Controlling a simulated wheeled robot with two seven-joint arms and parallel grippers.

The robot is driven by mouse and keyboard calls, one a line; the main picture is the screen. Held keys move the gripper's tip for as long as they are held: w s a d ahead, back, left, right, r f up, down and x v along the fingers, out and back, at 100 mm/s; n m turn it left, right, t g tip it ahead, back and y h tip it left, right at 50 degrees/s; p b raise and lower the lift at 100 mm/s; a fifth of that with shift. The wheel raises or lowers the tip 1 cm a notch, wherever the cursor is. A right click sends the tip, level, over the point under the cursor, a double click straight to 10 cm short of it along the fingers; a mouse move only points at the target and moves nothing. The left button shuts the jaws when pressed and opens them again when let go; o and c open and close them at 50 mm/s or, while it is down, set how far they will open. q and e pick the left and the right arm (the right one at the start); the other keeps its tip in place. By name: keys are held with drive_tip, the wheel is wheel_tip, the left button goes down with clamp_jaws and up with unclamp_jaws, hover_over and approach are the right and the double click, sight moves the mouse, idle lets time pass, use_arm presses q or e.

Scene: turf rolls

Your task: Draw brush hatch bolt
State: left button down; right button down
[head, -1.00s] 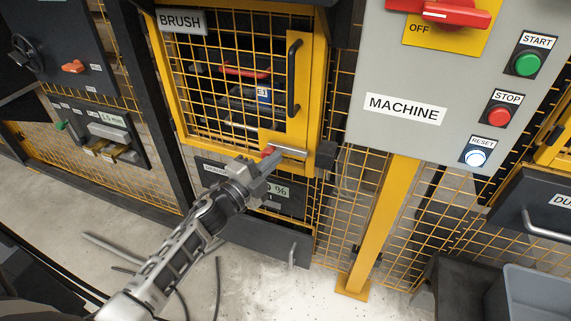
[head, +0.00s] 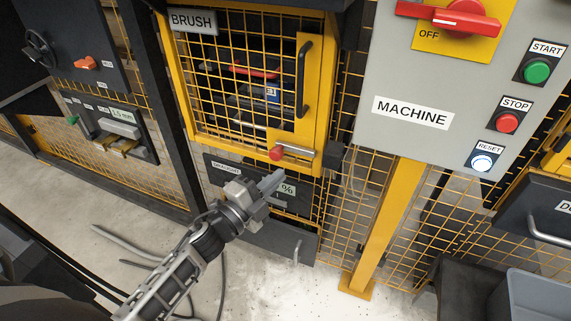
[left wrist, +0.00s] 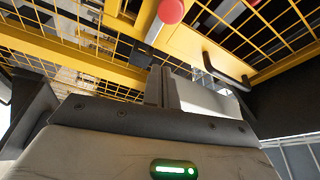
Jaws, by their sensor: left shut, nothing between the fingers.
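The brush hatch (head: 187,85) is a yellow-framed mesh door under a BRUSH label, and it stands closed. Its bolt (head: 295,149) is a silver rod with a red knob (head: 277,154) at the lower right of the frame. The red knob also shows in the left wrist view (left wrist: 171,11), at the top. My left gripper (head: 273,182) is shut and empty, below the bolt and apart from it, in front of the grey panel with a % display. My right gripper is not in view.
A black vertical handle (head: 302,78) sits on the hatch's right side. A dark block (head: 336,156) is beside the bolt's right end. The grey MACHINE box (head: 390,80), with its red switch at OFF, hangs to the right. A yellow post (head: 386,230) stands below it.

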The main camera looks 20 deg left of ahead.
use_arm(q)
drive_tip(key=v, duration=0.3)
drive_tip(key=shift+s, duration=0.1)
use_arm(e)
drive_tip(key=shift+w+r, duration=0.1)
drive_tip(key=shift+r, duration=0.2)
